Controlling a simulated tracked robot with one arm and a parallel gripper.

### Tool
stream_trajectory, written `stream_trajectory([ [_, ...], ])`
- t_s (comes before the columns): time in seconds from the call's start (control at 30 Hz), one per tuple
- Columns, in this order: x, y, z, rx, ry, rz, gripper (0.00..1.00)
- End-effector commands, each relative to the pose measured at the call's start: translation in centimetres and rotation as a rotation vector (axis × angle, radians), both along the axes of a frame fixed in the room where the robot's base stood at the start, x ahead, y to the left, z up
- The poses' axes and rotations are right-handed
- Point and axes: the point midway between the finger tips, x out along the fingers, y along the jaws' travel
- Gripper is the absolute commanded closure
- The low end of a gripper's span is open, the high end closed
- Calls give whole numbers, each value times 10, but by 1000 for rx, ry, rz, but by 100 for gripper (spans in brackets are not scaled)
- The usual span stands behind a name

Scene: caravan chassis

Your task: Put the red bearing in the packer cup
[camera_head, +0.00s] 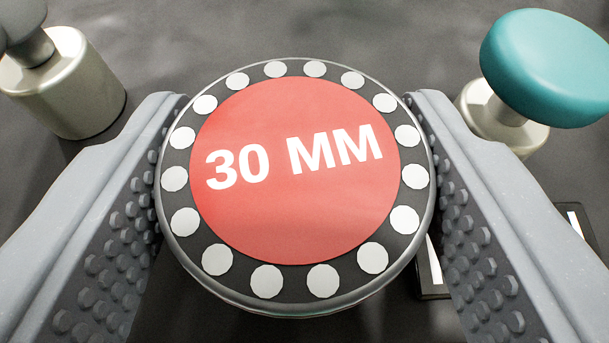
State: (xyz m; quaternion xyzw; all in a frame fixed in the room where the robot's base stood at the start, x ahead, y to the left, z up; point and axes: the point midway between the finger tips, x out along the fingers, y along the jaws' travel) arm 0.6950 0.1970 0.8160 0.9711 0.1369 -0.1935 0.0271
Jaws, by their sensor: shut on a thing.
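The red bearing (295,215) is a round disc with a red face marked "30 MM", a dark ring of pale round dots and a metal rim. It fills the middle of the view. My gripper (297,190) is shut on it, with one studded grey finger at its left side and one at its right. The bearing's face is turned towards the camera. I cannot make out the packer cup for certain in this view.
A metal cylinder with a grey top (70,90) stands at the upper left. A teal round-topped piece on a metal base (548,66) stands at the upper right. A dark flat piece with white marks (432,275) lies partly hidden behind the right finger. Grey floor (300,30) between them looks clear.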

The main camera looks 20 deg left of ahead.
Motion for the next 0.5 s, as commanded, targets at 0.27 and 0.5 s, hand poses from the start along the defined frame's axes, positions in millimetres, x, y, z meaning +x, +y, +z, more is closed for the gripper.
stream_trajectory([
  [0.27,0,0,-9,1,-2,0,75],
  [0.5,0,0,-12,0,0,0,27],
])
